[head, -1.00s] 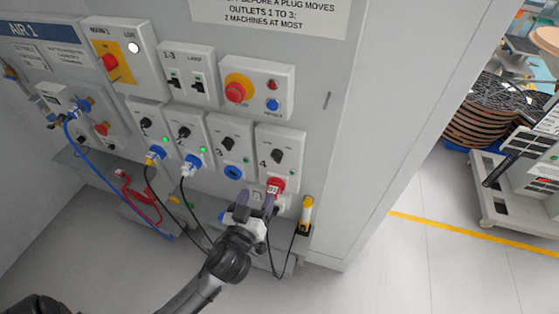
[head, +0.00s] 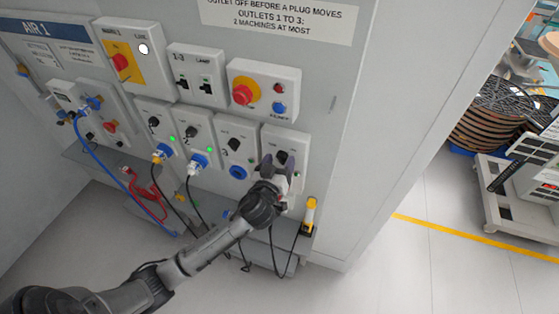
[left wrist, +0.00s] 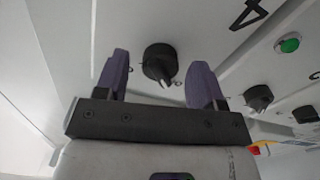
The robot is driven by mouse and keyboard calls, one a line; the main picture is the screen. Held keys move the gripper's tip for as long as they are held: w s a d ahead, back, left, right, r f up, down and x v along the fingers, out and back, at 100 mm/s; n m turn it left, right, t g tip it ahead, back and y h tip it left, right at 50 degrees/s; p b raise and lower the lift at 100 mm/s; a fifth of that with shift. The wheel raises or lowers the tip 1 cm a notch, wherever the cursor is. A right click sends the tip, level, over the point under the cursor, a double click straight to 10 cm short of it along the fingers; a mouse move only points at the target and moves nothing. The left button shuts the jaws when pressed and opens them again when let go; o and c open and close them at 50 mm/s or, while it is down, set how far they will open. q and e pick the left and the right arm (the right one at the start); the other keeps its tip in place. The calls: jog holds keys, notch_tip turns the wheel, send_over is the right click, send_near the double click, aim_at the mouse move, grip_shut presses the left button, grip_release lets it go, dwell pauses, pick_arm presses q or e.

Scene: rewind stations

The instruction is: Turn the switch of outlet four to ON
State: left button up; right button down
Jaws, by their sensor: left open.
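The outlet four box (head: 297,139) is the rightmost of the row of outlets on the grey cabinet. Its black rotary switch (left wrist: 159,63) shows in the left wrist view between the two purple fingers, in front of their tips. My left gripper (head: 274,160) is open, with a finger on each side of the switch; I cannot tell whether it touches. My right gripper is not in view.
Outlet three (head: 236,148) is just left, its switch also in the wrist view (left wrist: 258,97). The emergency stop box (head: 263,90) is above.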

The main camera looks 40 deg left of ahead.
pick_arm(q)
jog(key=shift+w+a, duration=0.1)
jog(key=shift+w, duration=0.1)
jog(key=shift+c, duration=0.3)
jog(key=c, duration=0.9)
jog(key=shift+o, duration=0.2)
